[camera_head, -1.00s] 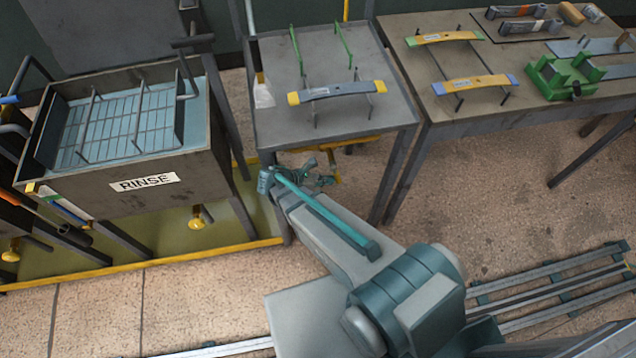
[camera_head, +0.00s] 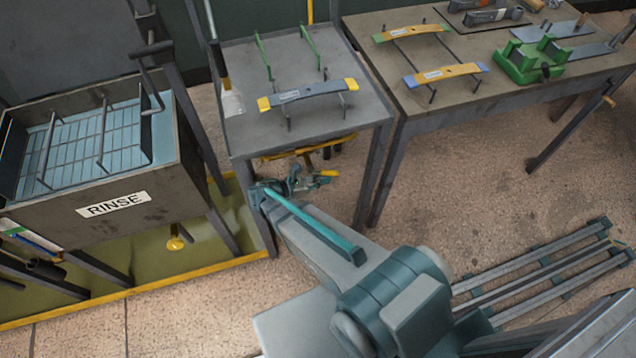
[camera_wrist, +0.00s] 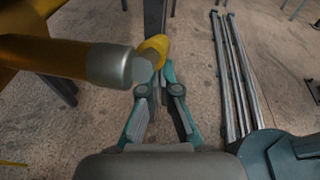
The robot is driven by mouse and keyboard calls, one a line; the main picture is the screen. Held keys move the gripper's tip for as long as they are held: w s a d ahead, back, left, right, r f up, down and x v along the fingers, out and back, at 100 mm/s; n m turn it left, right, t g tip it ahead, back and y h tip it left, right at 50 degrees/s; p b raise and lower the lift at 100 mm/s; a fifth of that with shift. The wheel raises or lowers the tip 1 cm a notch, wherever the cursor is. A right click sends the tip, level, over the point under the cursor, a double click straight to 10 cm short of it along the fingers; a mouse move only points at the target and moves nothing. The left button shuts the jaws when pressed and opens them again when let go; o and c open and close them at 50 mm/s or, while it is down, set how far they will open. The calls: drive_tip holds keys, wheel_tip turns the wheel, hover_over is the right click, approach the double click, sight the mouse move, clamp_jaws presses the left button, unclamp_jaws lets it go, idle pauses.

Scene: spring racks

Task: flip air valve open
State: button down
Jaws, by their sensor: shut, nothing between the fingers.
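The air valve is under the front of the middle table. In the head view its yellow lever (camera_head: 327,173) shows just right of my gripper (camera_head: 300,183). In the wrist view a yellow pipe (camera_wrist: 40,55) comes in from the left and ends in a silver fitting (camera_wrist: 108,66). The yellow lever (camera_wrist: 154,48) shows beside the fitting, just beyond my fingertips. My gripper (camera_wrist: 158,88) is shut and empty, its tips close to the lever. I cannot tell whether they touch. The valve body is partly hidden.
The middle table (camera_head: 295,125) stands above my gripper, its legs close by. The rinse tank (camera_head: 150,200) is at the left. A workbench (camera_head: 440,110) with racks and a green fixture (camera_head: 540,62) is at the right. Floor below is open.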

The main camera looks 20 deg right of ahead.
drive_tip(key=shift+s+d+r, duration=0.15)
drive_tip(key=shift+d+r, duration=0.4)
drive_tip(key=shift+d, duration=0.15)
drive_tip(key=shift+d+r, duration=0.1)
drive_tip(key=shift+r, duration=0.05)
idle(1.2)
drive_tip(key=a+f+b, duration=0.4)
drive_tip(key=a+f, duration=0.4)
drive_tip(key=a, duration=0.2)
drive_tip(key=shift+s+f+b, duration=0.25)
drive_tip(key=shift+s+b, duration=0.1)
drive_tip(key=shift+s, duration=0.1)
